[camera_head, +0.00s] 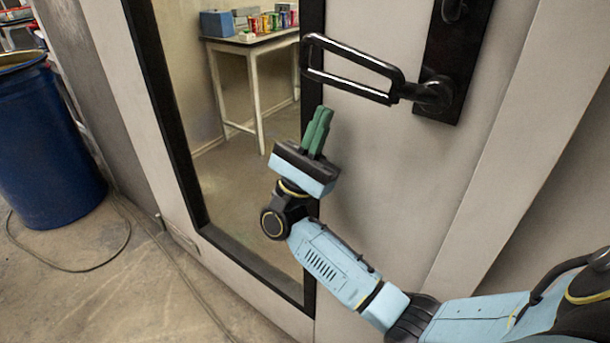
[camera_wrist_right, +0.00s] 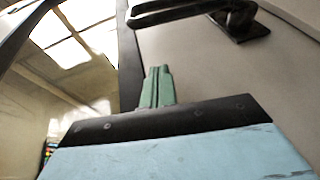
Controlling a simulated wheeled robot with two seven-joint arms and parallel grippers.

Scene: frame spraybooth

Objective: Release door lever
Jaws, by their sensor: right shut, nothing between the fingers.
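The black door lever (camera_head: 352,68) is a looped handle on a dark plate (camera_head: 452,60) on the pale door (camera_head: 380,160). It points left from its pivot, roughly level with a slight tilt. My right gripper (camera_head: 319,122) has green fingers pressed together with nothing between them. It is below the lever's free end, apart from it. In the right wrist view the lever (camera_wrist_right: 190,12) crosses the top, beyond the shut fingertips (camera_wrist_right: 158,72). My left gripper is not in view.
A tall glass pane with a black frame (camera_head: 172,130) is left of the lever. Behind it a table (camera_head: 255,45) bears a blue box and several coloured cans. A blue drum (camera_head: 45,150) stands at far left, with a cable (camera_head: 75,268) on the floor.

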